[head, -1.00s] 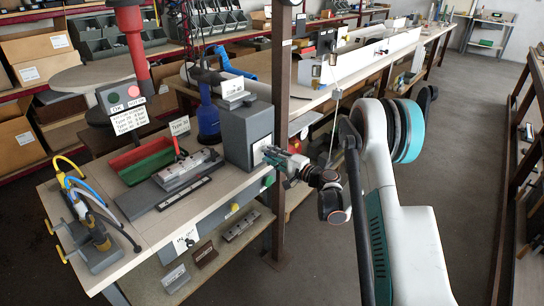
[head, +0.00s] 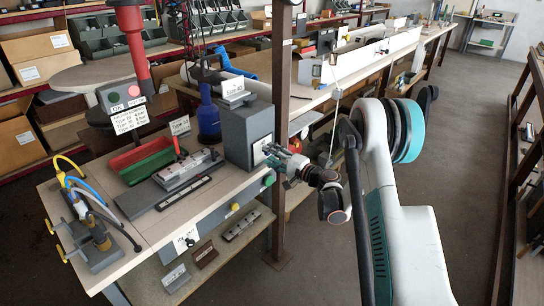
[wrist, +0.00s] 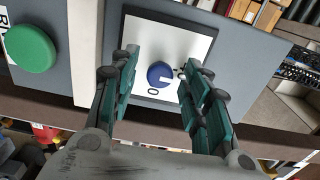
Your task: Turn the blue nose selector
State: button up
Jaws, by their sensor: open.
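The blue nose selector (wrist: 160,75) is a round blue knob with a pale mark, on a white plate (wrist: 190,37) with a dark border. Dark markings stand beside and below it in the wrist view. My gripper (wrist: 158,66) is open, with its teal-padded fingers on either side of the knob and gaps between. I cannot tell how deep the fingertips reach around it. In the head view my gripper (head: 272,152) is at the right face of the grey box (head: 248,134), and the knob is hidden there.
A green button (wrist: 31,47) is left of the plate in the wrist view. The bench (head: 150,222) carries a red-green tray (head: 146,160) and a clamp fixture (head: 188,172). The aisle floor at right is open.

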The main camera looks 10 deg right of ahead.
jog(key=v, duration=1.2)
